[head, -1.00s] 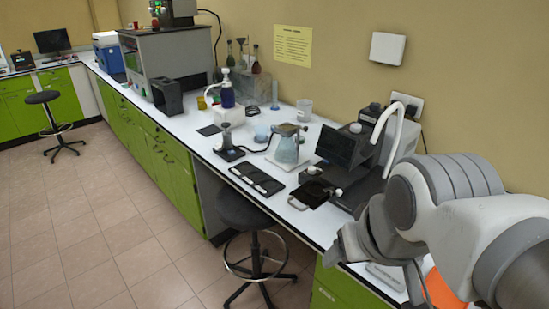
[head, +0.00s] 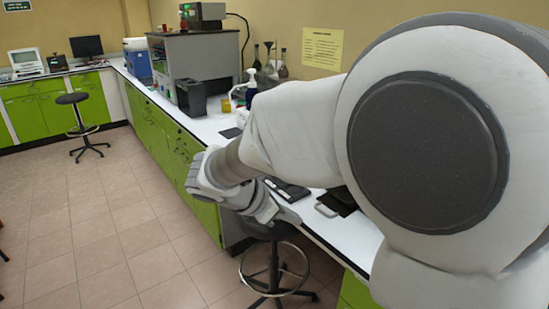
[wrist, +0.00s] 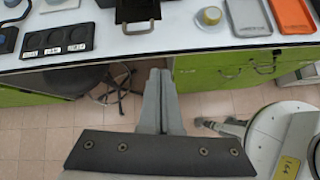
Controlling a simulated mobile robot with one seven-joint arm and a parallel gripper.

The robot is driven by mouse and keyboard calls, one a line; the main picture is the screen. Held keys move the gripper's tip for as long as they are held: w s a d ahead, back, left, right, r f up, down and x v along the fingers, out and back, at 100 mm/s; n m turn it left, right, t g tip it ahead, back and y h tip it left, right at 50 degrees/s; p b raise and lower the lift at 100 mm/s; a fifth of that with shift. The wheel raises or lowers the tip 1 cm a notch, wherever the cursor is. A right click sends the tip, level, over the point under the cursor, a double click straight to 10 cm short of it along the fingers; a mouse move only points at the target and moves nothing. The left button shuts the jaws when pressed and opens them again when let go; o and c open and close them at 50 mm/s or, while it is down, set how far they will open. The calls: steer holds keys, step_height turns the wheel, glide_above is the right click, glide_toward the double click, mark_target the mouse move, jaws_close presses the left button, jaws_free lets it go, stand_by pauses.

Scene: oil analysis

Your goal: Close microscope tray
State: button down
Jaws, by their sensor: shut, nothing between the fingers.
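The microscope tray (head: 341,198) is a dark flat tray pulled out toward the bench's front edge, with a metal loop handle (head: 323,210) at its front. In the wrist view the tray (wrist: 138,10) and its handle (wrist: 138,28) show at the top centre, just beyond my fingers. My gripper (wrist: 160,72) is shut and empty, its fingertips in front of the bench edge, apart from the handle. In the head view my arm hides the microscope body and part of the tray.
A black three-part holder (wrist: 57,41) lies left of the tray. A yellow-topped cup (wrist: 210,16), a grey tray (wrist: 237,18) and an orange tray (wrist: 292,15) lie to the right. A stool (head: 266,228) stands under the bench front.

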steer(key=w+d+f+n+b, duration=0.2)
steer(key=w+d+f, duration=0.4)
steer(key=w, duration=0.3)
steer(key=shift+d+f+n+t+b, duration=0.35)
steer(key=shift+f+b, duration=0.25)
steer(key=shift+f, duration=0.2)
steer(key=shift+w, duration=0.1)
steer(key=w+d+p, duration=0.1)
steer(key=w+d, duration=0.1)
steer(key=d, duration=0.2)
steer(key=w+d+p, duration=0.1)
steer(key=w+d, duration=0.2)
steer(key=w+d+p, duration=0.1)
steer(key=w+d, duration=0.1)
steer(key=d, duration=0.2)
steer(key=shift+w+d+r+p, duration=0.1)
steer(key=shift+w+d+p, duration=0.25)
steer(key=shift+w, duration=0.05)
